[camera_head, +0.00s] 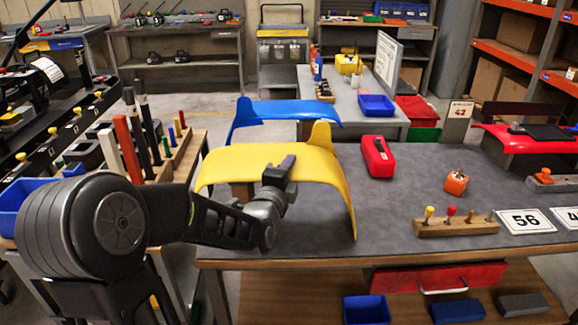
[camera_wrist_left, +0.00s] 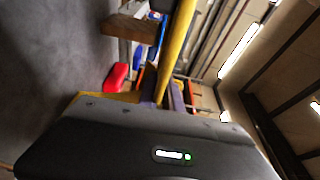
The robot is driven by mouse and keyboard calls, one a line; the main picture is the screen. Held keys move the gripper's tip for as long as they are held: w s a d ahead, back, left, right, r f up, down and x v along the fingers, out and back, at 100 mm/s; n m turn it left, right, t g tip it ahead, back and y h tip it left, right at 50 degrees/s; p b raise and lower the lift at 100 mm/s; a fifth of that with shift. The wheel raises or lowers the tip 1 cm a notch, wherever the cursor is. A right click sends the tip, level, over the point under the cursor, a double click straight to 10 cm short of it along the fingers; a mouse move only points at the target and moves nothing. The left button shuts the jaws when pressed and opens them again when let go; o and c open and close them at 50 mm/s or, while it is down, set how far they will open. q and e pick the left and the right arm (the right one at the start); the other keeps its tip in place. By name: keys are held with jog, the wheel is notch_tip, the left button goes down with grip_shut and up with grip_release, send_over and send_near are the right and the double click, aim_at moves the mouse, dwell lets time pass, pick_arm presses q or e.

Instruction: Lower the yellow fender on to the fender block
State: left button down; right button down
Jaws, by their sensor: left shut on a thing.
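The yellow fender (camera_head: 300,165) is a curved shell over the left end of the grey bench (camera_head: 400,215). My left gripper (camera_head: 279,172) is shut on its near edge. In the left wrist view the fender (camera_wrist_left: 179,45) shows edge-on, running up from between the fingers (camera_wrist_left: 162,98). A brown wooden block (camera_head: 243,192), which looks like the fender block, shows beneath the fender's left part; it also shows in the left wrist view (camera_wrist_left: 130,28). The fender hides most of the block, and I cannot tell whether they touch. My right gripper is out of view.
A blue fender (camera_head: 285,110) stands just behind. A red case (camera_head: 378,157), an orange item (camera_head: 456,183) and a wooden peg rack (camera_head: 455,227) are on the bench to the right. A tool rack (camera_head: 170,150) stands at left. The bench middle is clear.

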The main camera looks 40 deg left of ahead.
aim_at(291, 179)
pick_arm(q)
jog(key=c, duration=1.5)
grip_release()
jog(key=shift+r, duration=0.1)
jog(key=shift+o, duration=0.2)
jog(key=shift+f+b, duration=0.25)
jog(key=shift+b, duration=0.1)
jog(key=shift+s+d, duration=0.1)
jog(key=shift+s, duration=0.05)
jog(key=shift+s+d, duration=0.85)
jog(key=shift+s, duration=0.3)
jog(key=shift+s+d, duration=0.85)
jog(key=shift+s, duration=0.25)
